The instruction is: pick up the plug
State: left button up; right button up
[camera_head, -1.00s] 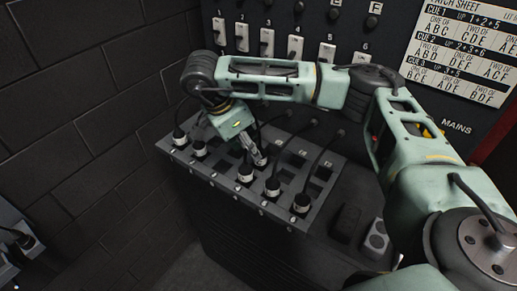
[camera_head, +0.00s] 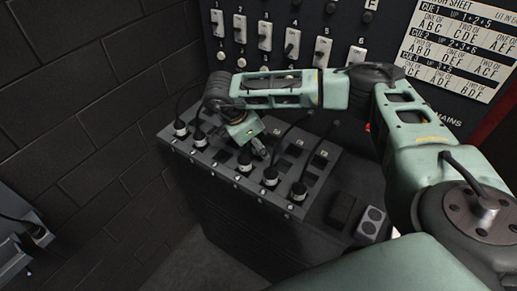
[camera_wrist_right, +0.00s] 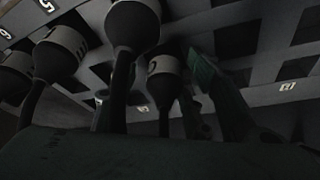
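Several black plugs with white bands and cables stand in a row on a grey sloped socket panel (camera_head: 330,160). They include a far-left plug (camera_head: 180,128), one beside it (camera_head: 198,138), a middle plug (camera_head: 244,161), another (camera_head: 270,176) and the nearest (camera_head: 298,191). My right gripper (camera_head: 259,149) is low over the row, behind and beside the middle plug. In the right wrist view a plug (camera_wrist_right: 163,72) lies left of one green-tipped finger (camera_wrist_right: 205,78), with that finger apart from the view's centre. The other finger is mostly hidden by plugs and cables.
Numbered white switches (camera_head: 264,36) line the upright black panel behind. A grey two-hole block (camera_head: 370,222) and a dark block (camera_head: 340,210) sit right of the sockets. A brick wall (camera_head: 90,110) bounds the left. A printed cue sheet (camera_head: 455,45) hangs at upper right.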

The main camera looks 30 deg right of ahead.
jog(key=c, duration=0.4)
grip_shut()
pick_arm(q)
jog(key=shift+s+f, duration=0.1)
jog(key=shift+s, duration=0.9)
jog(key=shift+f, duration=0.1)
pick_arm(e)
jog(key=shift+r, duration=0.1)
jog(key=shift+w+r+b, duration=0.1)
jog(key=shift+r+b, duration=0.2)
jog(key=shift+r, duration=0.05)
notch_tip(320, 180, up, 9)
jog(key=b, duration=0.2)
jog(key=shift+b, duration=0.4)
pick_arm(q)
jog(key=f, duration=0.3)
jog(key=shift+w, duration=0.35)
pick_arm(e)
jog(key=shift+r, duration=0.15)
pick_arm(q)
jog(key=shift+s+a+r+p, duration=0.1)
jog(key=shift+r+p, duration=1.7)
jog(key=shift+p, duration=0.1)
pick_arm(e)
jog(key=shift+r, duration=2.75)
